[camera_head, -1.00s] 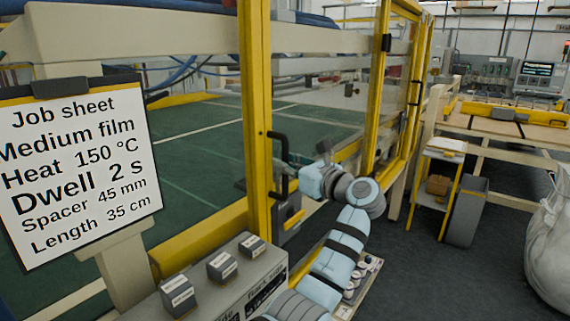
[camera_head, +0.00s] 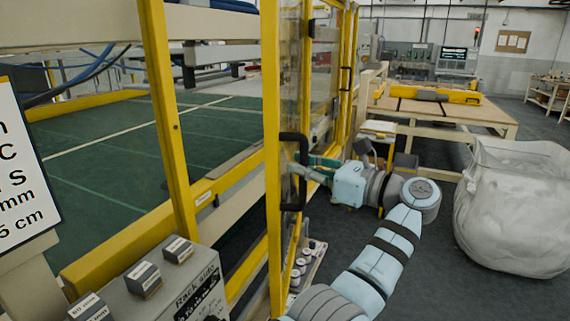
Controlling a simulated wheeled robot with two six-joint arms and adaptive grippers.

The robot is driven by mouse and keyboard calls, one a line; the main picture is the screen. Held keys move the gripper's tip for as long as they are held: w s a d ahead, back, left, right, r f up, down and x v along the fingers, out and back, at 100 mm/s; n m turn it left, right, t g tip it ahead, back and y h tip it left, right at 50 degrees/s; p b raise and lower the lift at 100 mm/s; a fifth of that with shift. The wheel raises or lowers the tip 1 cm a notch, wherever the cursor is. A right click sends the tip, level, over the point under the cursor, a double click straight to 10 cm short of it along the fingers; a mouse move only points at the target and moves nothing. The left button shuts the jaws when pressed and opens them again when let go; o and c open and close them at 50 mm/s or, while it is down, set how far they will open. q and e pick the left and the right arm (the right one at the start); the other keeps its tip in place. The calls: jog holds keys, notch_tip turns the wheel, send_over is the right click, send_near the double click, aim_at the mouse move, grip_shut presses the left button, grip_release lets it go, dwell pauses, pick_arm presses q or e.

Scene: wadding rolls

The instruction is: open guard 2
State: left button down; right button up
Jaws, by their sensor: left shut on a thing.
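The guard door is a clear panel in a yellow frame (camera_head: 271,90). It stands swung out from a yellow post (camera_head: 166,120), with an open gap between the two. Its black bar handle (camera_head: 303,192) is on the door's near edge. My left gripper (camera_head: 302,168) comes from the right and is shut on this handle. The fingers partly hide the handle's middle. No number shows on the guard. My right gripper is not in view.
A grey control box (camera_head: 150,295) marked "Rack side" stands at lower left, beside a job sheet (camera_head: 22,175). Spools lie on a low rack (camera_head: 305,262) below the door. A big white sack (camera_head: 515,215) stands at right. Dark floor is free between.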

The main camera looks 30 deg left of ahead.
pick_arm(q)
jog(key=c, duration=1.6)
grip_release()
jog(key=shift+o, duration=0.2)
